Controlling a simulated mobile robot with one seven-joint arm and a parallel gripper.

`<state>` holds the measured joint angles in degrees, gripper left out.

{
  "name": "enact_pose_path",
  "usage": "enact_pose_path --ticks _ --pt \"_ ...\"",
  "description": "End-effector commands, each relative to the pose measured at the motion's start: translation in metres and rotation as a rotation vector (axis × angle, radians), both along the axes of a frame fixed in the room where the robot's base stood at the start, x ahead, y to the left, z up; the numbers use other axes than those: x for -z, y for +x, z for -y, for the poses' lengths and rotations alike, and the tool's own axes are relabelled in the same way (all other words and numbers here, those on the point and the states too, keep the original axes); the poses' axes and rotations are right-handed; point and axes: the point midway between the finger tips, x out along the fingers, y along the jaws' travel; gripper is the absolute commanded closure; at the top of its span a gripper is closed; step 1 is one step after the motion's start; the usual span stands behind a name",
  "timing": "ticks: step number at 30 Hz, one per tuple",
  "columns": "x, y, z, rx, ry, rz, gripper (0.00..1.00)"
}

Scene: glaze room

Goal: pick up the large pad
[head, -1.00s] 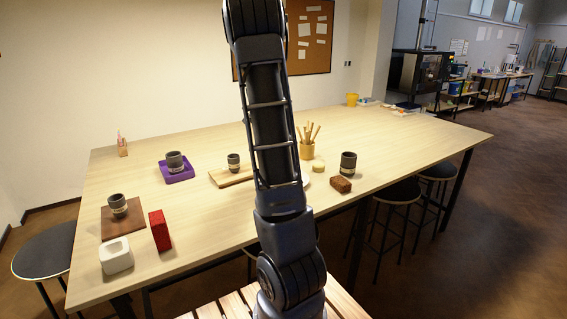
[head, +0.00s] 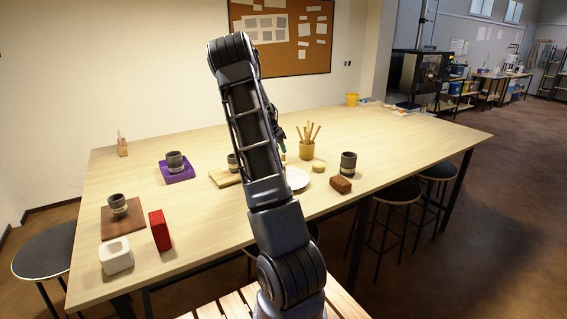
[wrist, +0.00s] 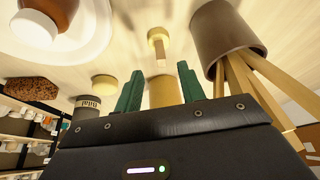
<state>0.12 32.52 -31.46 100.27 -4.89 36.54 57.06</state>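I cannot tell for sure which thing is the large pad. In the wrist view a wide tan cylinder (wrist: 164,90) shows between the two green fingers of my gripper (wrist: 160,88). A smaller pale round-headed piece with a stem (wrist: 158,42) stands beyond it, and a round yellow pad (wrist: 104,84) lies to the left. That yellow pad also shows in the head view (head: 318,166). My gripper's fingers are apart, and I see no firm contact with the cylinder. In the head view my gripper is mostly hidden behind my arm, near the pot of tools.
A brown pot of wooden tools (wrist: 226,35) stands close on the right in the wrist view. A white plate (wrist: 92,45) bears a brown bottle with a white cap (wrist: 38,28). A brown sponge (head: 341,184) and grey cup (head: 348,163) stand nearby. The table's far right is mostly clear.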

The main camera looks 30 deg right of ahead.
Motion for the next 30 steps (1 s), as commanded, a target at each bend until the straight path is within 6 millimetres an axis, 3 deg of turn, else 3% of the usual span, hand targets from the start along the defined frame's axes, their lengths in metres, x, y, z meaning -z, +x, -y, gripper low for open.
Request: enact_pose_path --ticks 8,18,26,30 --pt "0.018 0.002 0.008 0.000 0.001 0.000 0.60" --pt "0.055 0.006 0.027 0.001 0.000 0.001 0.60" --pt "0.059 0.007 0.028 -0.001 0.000 0.002 0.60" --pt "0.059 0.007 0.028 0.000 0.000 0.001 0.86"
